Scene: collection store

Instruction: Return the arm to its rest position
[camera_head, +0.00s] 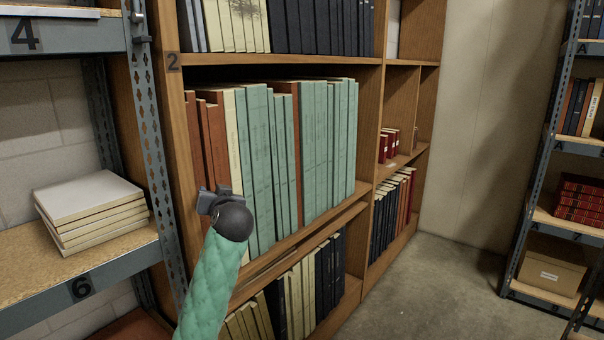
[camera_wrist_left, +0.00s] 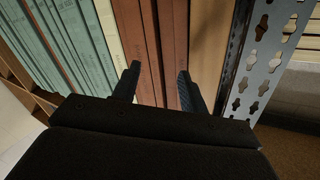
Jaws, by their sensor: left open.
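My left gripper (camera_head: 214,197) is in front of the left end of the middle shelf row in the head view, on the end of my green-sleeved arm. In the left wrist view its two fingers (camera_wrist_left: 158,84) are apart with nothing held between them. Brown book spines (camera_wrist_left: 152,50) show beyond and between the fingertips. I cannot tell whether the fingers touch them. My right gripper is not in view.
The wooden bookcase (camera_head: 172,110) holds green books (camera_head: 258,160) and brown books (camera_head: 208,135). A metal rack (camera_head: 150,120) stands close on the left, with a stack of pale books (camera_head: 90,205). Open floor (camera_head: 440,285) lies right, before another rack (camera_head: 530,190).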

